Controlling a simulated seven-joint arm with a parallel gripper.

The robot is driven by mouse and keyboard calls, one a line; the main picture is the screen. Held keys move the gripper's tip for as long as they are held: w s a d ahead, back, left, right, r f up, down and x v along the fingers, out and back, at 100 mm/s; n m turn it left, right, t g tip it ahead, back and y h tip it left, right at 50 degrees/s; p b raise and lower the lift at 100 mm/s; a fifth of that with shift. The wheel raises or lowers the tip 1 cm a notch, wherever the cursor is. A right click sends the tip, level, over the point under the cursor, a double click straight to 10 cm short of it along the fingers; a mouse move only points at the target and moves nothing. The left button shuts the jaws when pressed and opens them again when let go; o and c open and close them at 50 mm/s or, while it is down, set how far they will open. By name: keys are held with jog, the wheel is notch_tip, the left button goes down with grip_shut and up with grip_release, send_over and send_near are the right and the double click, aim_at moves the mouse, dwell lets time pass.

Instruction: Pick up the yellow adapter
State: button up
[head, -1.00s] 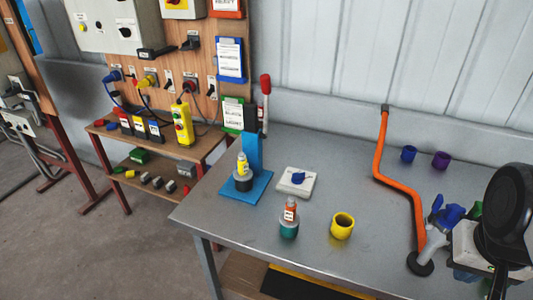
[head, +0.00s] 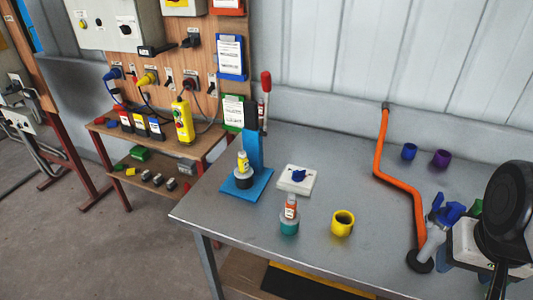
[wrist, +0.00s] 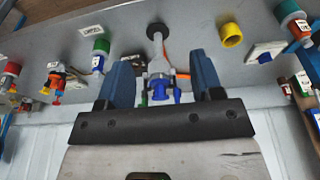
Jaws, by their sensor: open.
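The yellow adapter (head: 342,223) is a short hollow cylinder standing upright on the grey table, right of a small orange-and-green bottle (head: 289,215). It also shows in the wrist view (wrist: 231,36), near the top, right of my gripper and apart from it. My gripper (wrist: 161,62) shows two blue fingers spread wide in the wrist view. They are open, with a blue-handled valve fitting (wrist: 160,78) seen between them in the picture. The fingers are not clearly visible in the head view.
An orange pipe (head: 381,146) runs along the table to a blue valve (head: 450,213). Table around the yellow adapter is clear.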

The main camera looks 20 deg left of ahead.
jog(key=w+a+n+t+y, duration=0.1)
jog(key=w+a+t, duration=0.1)
jog(key=w+a, duration=0.5)
jog(key=w+a+n+t, duration=0.2)
jog(key=w+a, duration=0.1)
jog(key=w, duration=0.7)
jog(key=n+t+y, duration=0.4)
jog(key=n+y, duration=0.1)
jog(key=y, duration=0.2)
send_over(244, 160)
jog(key=d, duration=1.4)
notch_tip(244, 160, down, 3)
jog(key=s+a+f+n+g+y, duration=0.1)
jog(key=s+a+f+n+y, duration=0.1)
jog(key=a+f, duration=0.7)
jog(key=shift+s+a+f+g+y, duration=0.3)
jog(key=shift+s+a+f+g, duration=0.15)
jog(key=shift+s, duration=0.4)
jog(key=shift+x, duration=1.25)
jog(key=shift+w+f, duration=0.15)
